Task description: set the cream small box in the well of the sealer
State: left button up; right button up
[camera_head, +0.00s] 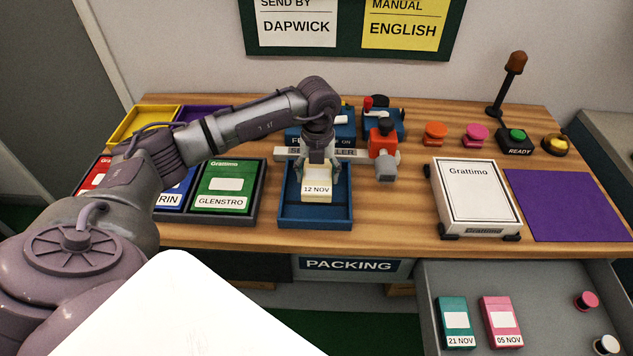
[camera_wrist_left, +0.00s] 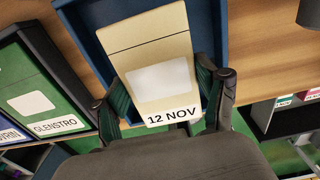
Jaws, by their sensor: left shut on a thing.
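The cream small box (camera_head: 317,195), labelled 12 NOV, is between the fingers of my left gripper (camera_head: 318,180). In the left wrist view the cream box (camera_wrist_left: 150,55) shows its blank white patch, with a finger on each side. My left gripper is shut on it and points down. The sealer is blue, and its well (camera_head: 316,223) lies under and around the box in the head view. The box appears inside the well's outline; whether it touches the floor I cannot tell. The arm and gripper partly hide the sealer's back. My right gripper is not in view.
Left of the well are trays with a green GLENSTRO box (camera_head: 225,183) and other coloured boxes. To the right stand a red-orange device (camera_head: 382,138), a white Grattimo box (camera_head: 475,195) and a purple mat (camera_head: 570,204). An open drawer (camera_head: 540,285) holds small boxes.

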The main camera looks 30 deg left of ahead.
aim_at(316, 185)
pick_arm(q)
jog(key=shift+s+a+f, duration=0.1)
jog(key=shift+s+f, duration=0.05)
jog(key=shift+f, duration=0.3)
notch_tip(316, 185, down, 2)
jog(key=shift+f+p, duration=0.25)
jog(key=shift+p, duration=0.15)
jog(key=shift+f, duration=0.35)
jog(key=o, duration=0.8)
jog(key=shift+f, duration=0.2)
jog(key=shift+c, duration=0.2)
jog(key=o, duration=0.4)
jog(key=shift+o, duration=0.2)
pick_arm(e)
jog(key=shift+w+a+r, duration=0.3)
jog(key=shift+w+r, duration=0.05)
pick_arm(q)
jog(key=shift+r, duration=0.2)
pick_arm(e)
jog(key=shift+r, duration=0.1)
